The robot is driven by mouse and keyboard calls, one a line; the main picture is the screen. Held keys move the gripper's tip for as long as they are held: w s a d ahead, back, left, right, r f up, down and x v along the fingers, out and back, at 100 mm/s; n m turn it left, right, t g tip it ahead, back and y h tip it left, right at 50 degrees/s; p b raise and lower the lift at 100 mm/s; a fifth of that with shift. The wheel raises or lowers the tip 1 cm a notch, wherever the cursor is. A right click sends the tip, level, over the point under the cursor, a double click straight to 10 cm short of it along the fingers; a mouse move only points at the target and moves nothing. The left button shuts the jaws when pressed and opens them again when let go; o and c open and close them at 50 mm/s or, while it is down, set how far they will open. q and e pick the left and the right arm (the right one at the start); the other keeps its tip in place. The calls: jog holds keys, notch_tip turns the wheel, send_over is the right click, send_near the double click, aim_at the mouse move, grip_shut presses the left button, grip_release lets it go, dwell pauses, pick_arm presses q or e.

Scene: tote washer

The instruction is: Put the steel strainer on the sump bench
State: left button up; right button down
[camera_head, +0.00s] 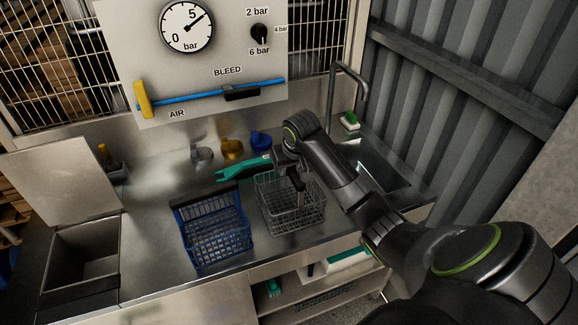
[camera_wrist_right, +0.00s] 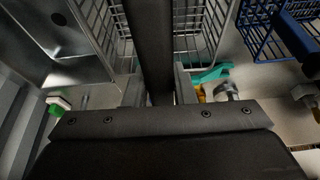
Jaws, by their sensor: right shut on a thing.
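The steel strainer, a grey wire basket (camera_head: 291,217), is on or just above the steel bench right of centre in the head view; I cannot tell whether its base touches. Its wire sides also show in the wrist view (camera_wrist_right: 96,18). My right gripper (camera_head: 296,182) reaches down over it from the right. It is shut on the strainer's dark handle bar (camera_wrist_right: 155,45), which runs between the fingers in the wrist view. My left gripper is not in view. No label marks the sump bench; a steel bench top (camera_head: 150,235) spans the head view.
A blue wire basket (camera_head: 215,235) stands close left of the strainer. A teal tool (camera_head: 240,169) and several small fittings lie behind. An open basin (camera_head: 85,262) is at left, a sink (camera_head: 375,165) at right. A gauge panel (camera_head: 210,60) rises behind.

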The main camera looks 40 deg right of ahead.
jog(key=c, duration=1.5)
grip_release()
jog(key=shift+f, duration=0.1)
jog(key=shift+o, duration=1.5)
